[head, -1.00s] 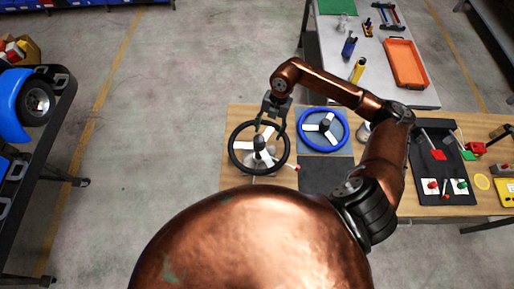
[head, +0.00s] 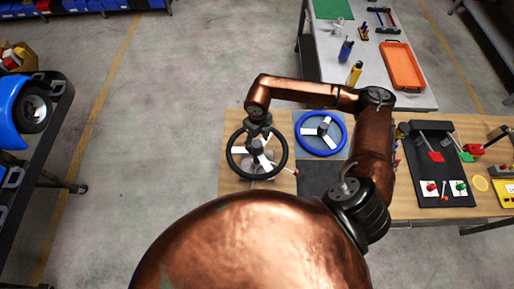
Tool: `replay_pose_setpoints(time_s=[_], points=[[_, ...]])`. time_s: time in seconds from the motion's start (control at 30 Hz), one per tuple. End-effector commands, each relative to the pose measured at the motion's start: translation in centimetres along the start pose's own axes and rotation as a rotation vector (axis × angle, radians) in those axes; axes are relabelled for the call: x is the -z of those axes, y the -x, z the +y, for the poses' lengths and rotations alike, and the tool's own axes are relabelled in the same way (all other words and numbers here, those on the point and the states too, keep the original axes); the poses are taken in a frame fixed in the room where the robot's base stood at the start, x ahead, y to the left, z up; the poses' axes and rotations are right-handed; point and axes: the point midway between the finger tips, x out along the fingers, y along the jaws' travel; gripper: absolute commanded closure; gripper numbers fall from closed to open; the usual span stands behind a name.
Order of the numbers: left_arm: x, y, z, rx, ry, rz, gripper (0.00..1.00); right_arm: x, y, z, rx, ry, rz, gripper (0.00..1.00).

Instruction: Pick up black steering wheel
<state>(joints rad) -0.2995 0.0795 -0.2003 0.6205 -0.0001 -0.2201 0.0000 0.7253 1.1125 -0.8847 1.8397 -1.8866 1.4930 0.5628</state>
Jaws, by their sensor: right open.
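The black steering wheel (head: 284,166) lies at the left end of the wooden table, with white spokes and a dark hub in its middle. My right gripper (head: 258,138) is open and points down over the wheel's far side, near the rim and the hub. Whether its fingers touch the wheel I cannot tell. The gripper hides part of the far rim. My left gripper is not in view.
A blue steering wheel (head: 343,141) lies on a blue-grey mat just right of the black one. A dark tray (head: 433,172) with tools and a grey table (head: 389,101) with an orange tray (head: 402,66) are further right. A black cart (head: 47,150) stands left across open floor.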

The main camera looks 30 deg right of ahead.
Motion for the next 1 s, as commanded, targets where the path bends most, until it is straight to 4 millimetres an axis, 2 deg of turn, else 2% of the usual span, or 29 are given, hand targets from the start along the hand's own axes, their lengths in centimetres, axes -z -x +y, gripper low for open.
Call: replay_pose_setpoints(time_s=[0.17,0.4,1.0], points=[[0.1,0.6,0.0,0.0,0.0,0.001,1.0,-0.1,-1.6,0.1,-0.001,0.0,-0.001,0.45],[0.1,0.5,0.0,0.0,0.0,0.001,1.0,-0.1,-1.7,0.0,0.0,-0.001,-0.001,0.46],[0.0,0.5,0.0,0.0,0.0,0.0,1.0,-0.1,-1.7,0.0,0.0,-0.001,-0.002,0.87]])
